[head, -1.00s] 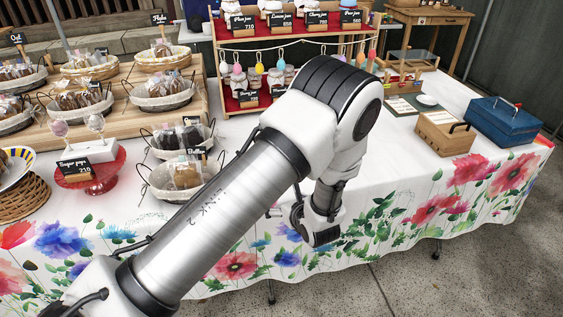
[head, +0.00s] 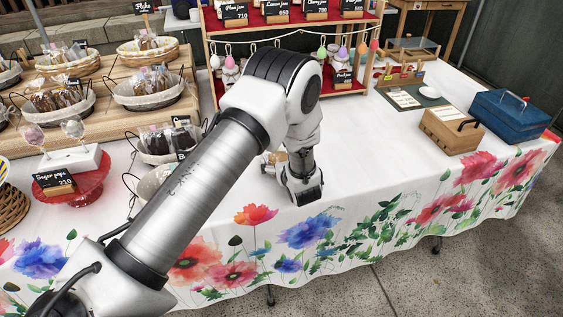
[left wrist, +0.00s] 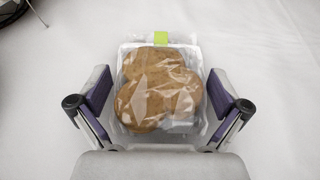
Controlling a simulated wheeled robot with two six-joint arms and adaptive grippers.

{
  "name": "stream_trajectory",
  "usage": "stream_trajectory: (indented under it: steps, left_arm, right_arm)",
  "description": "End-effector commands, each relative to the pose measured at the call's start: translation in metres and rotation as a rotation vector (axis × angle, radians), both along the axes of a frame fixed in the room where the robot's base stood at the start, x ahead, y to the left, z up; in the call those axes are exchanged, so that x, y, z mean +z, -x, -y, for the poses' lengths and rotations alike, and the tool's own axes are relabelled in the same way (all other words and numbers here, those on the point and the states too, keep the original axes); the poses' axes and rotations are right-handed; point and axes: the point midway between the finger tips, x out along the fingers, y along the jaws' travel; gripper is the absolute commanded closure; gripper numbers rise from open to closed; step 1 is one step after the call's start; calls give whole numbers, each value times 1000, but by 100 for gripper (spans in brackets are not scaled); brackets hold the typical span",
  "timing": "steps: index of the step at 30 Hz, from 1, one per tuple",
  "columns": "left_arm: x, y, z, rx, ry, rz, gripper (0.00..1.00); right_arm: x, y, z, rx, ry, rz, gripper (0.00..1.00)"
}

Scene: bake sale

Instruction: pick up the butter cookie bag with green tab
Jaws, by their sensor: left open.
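The butter cookie bag (left wrist: 160,90) is a clear bag of round brown cookies in a pale tray, with a green tab (left wrist: 161,38) at its top edge. It lies on the white tablecloth. In the left wrist view my left gripper (left wrist: 160,103) is open, with one finger on each side of the bag's lower half. I cannot tell whether the fingers touch it. In the head view my left gripper (head: 302,190) is low over the table near its front edge, and part of the bag (head: 276,160) shows beside it, mostly hidden by my wrist. My right gripper is not in view.
Wire baskets of bagged sweets (head: 148,92) stand on a wooden stepped stand (head: 120,112) at left. A red cake stand (head: 88,187) is at front left. A jar shelf (head: 211,62) is behind my arm. A wooden box (head: 450,132) and blue box (head: 508,117) stand at right.

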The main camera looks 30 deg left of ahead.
Motion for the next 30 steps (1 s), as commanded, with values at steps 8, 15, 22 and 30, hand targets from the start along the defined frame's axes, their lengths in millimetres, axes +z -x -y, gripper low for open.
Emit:
stream_trajectory:
  steps: [8, 15, 22, 30]
  left_arm:
    - [0, 0, 1, -1, 0, 0, 38]
    - [0, 0, 1, 0, -1, -1, 44]
    - [5, 0, 1, -1, 0, 0, 44]
    - [64, 0, 1, -1, 0, 5, 44]
  right_arm:
    - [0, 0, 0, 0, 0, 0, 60]
    - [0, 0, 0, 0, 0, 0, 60]
    - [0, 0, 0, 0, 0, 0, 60]
    - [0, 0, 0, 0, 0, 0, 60]
